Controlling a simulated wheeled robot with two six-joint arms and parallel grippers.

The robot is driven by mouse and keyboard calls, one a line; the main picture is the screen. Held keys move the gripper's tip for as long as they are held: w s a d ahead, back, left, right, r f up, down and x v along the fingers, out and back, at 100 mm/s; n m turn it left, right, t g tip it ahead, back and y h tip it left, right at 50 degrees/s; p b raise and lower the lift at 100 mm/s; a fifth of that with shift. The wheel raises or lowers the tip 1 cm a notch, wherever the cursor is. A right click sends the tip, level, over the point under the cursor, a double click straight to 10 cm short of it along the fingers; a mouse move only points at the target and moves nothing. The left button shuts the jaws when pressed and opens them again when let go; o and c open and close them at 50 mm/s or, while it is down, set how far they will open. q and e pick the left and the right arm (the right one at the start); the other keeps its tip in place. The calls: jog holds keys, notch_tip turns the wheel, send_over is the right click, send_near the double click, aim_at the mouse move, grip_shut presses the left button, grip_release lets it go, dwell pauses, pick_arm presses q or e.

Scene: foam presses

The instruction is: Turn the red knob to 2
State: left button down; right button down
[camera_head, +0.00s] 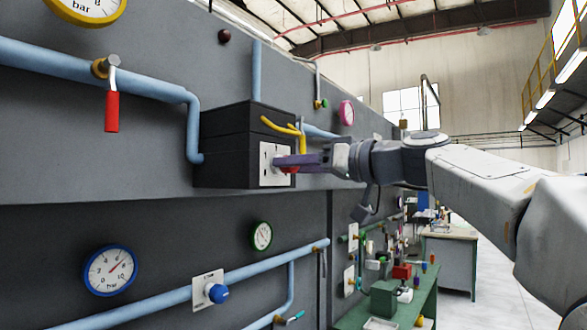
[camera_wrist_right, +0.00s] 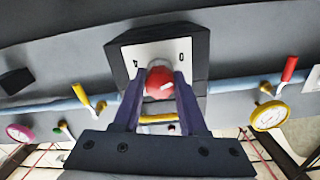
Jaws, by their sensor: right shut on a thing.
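The red knob (camera_wrist_right: 159,83) sits on a white dial plate (camera_wrist_right: 138,52) on the front of a black box (camera_head: 229,145) on the grey wall. In the head view only a bit of the red knob (camera_head: 291,170) shows behind my fingers. My right gripper (camera_head: 283,161) reaches in from the right and is shut on the knob. In the wrist view its two purple fingers (camera_wrist_right: 157,92) lie on either side of the knob. The plate's marks "0" and "4" show in the wrist view; the mark 2 and the knob's pointer cannot be made out. My left gripper is not in view.
A yellow lever (camera_head: 283,126) is on the box, close above my fingers. Blue pipes (camera_head: 90,70) and a red-handled valve (camera_head: 112,110) are to the left. A blue knob (camera_head: 217,293) and gauges are below. A green workbench (camera_head: 425,300) stands at the lower right.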

jog(key=m, duration=0.2)
jog(key=shift+m, duration=0.3)
jog(key=m, duration=0.2)
jog(key=shift+m+b, duration=0.35)
jog(key=shift+m, duration=0.05)
jog(key=m, duration=0.5)
jog(key=shift+r+m, duration=0.2)
jog(key=shift+m, duration=0.1)
jog(key=m+p, duration=0.1)
jog(key=m, duration=0.4)
jog(key=shift+r+p, duration=0.1)
jog(key=shift+p, duration=0.25)
jog(key=m+p, duration=0.1)
jog(key=m, duration=0.4)
jog(key=shift+m+p, duration=0.3)
jog(key=shift+m, duration=0.1)
jog(key=shift+c, duration=2.2)
grip_release()
